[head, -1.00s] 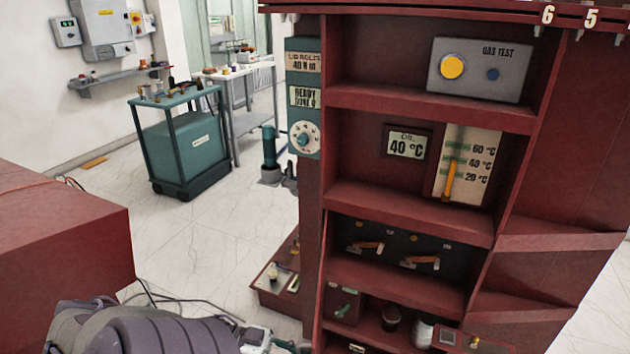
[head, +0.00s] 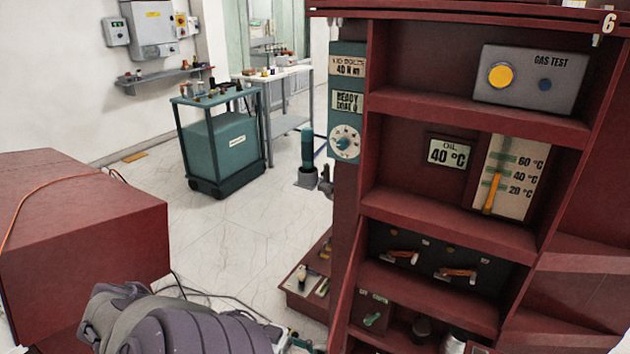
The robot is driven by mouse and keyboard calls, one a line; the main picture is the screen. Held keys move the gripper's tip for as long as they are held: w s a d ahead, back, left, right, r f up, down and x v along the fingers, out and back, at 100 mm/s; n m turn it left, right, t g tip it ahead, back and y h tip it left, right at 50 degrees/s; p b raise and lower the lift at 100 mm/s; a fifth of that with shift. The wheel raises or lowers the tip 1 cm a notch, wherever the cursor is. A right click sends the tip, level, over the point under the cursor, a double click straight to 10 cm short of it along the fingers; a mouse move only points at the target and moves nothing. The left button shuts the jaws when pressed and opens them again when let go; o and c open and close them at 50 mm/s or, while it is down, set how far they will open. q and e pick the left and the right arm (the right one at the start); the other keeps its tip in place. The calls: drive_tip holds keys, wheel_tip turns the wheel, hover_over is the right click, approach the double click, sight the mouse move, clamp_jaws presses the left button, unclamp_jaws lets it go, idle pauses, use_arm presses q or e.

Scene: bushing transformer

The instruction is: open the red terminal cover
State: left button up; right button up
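No part in view can be clearly told as the red terminal cover. A tall red cabinet (head: 450,213) with open shelves stands at the right. A big red box (head: 75,235) stands at the left. My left arm comes in at the bottom left, and its wrist ends near the cabinet's lower left corner. What seems to be the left gripper (head: 300,342) is small, dark and partly cut off by the bottom edge, so its fingers cannot be made out. My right gripper is not in view.
The cabinet holds a gas test panel (head: 530,80), an oil display (head: 447,153), a gauge (head: 507,178) and orange-handled levers (head: 402,257). A low red tray (head: 293,290) stands beside its base. A teal cart (head: 222,150) stands behind. The floor between is mostly clear.

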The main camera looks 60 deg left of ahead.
use_arm(q)
drive_tip(key=v, duration=1.2)
idle(0.3)
